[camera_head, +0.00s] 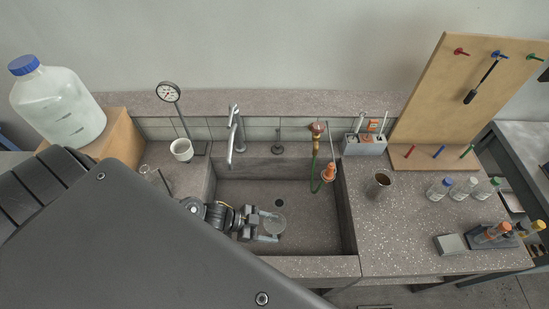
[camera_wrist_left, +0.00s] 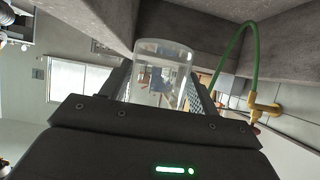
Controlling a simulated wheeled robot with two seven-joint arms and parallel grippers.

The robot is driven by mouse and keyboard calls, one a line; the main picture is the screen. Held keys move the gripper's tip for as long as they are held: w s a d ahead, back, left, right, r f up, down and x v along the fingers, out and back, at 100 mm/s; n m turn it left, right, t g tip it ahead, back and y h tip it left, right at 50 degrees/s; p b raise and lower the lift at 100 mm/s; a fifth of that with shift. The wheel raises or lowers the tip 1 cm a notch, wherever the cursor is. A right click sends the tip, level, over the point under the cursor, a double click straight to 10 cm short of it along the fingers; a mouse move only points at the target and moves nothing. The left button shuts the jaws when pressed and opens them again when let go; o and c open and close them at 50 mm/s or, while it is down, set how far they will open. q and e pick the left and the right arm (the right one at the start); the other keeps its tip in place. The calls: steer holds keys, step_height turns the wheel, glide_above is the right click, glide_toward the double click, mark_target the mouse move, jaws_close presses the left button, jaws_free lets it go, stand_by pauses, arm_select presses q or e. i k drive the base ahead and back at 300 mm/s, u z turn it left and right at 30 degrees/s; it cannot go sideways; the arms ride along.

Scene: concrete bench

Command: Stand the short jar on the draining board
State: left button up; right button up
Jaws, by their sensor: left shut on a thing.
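My left gripper (camera_head: 268,230) is shut on a clear short jar (camera_head: 273,222) over the sink basin (camera_head: 300,205). In the left wrist view the jar (camera_wrist_left: 165,62) is transparent and sits between the two fingers of the left gripper (camera_wrist_left: 165,92). Its lower part is hidden by the gripper body. I cannot tell its exact height above the basin floor. The speckled counter (camera_head: 400,225) lies right of the sink; I cannot tell for sure which surface is the draining board. My right gripper is not in view.
A tap (camera_head: 235,135) and a green hose (camera_head: 315,165) stand at the sink's back. A metal cup (camera_head: 379,185), several bottles (camera_head: 463,187) and a grey block (camera_head: 450,244) stand on the right counter. A white mug (camera_head: 181,150) is left. The right counter's middle is clear.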

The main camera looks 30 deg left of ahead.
mark_target(403, 236)
steer(key=k, duration=1)
